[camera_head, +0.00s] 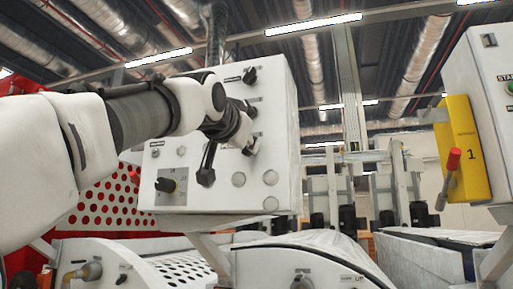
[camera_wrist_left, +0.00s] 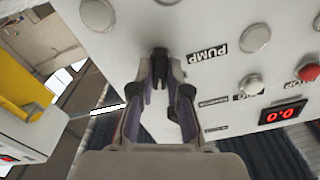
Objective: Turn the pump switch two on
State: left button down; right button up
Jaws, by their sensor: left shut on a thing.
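The white control box (camera_head: 225,185) stands in the middle of the head view, with several black switches and round buttons on its face. My left gripper (camera_head: 246,143) reaches it from the left, at the lower of the black switches on its right side. In the left wrist view, the gripper (camera_wrist_left: 160,78) is shut on a black switch (camera_wrist_left: 159,53) beside a label reading PUMP, upside down. Any number on the label is not readable. Another black switch (camera_head: 249,75) sits free at the upper right of the box. My right gripper is not in view.
White machine covers (camera_head: 310,262) lie below the control box. A red button (camera_wrist_left: 308,72) and a red 0.0 display (camera_wrist_left: 281,114) are at the right of the wrist view.

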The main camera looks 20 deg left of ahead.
pick_arm(q)
jog(key=shift+m, duration=0.8)
jog(key=c, duration=1.1)
grip_release()
jog(key=shift+c, duration=0.2)
jog(key=shift+w, duration=0.15)
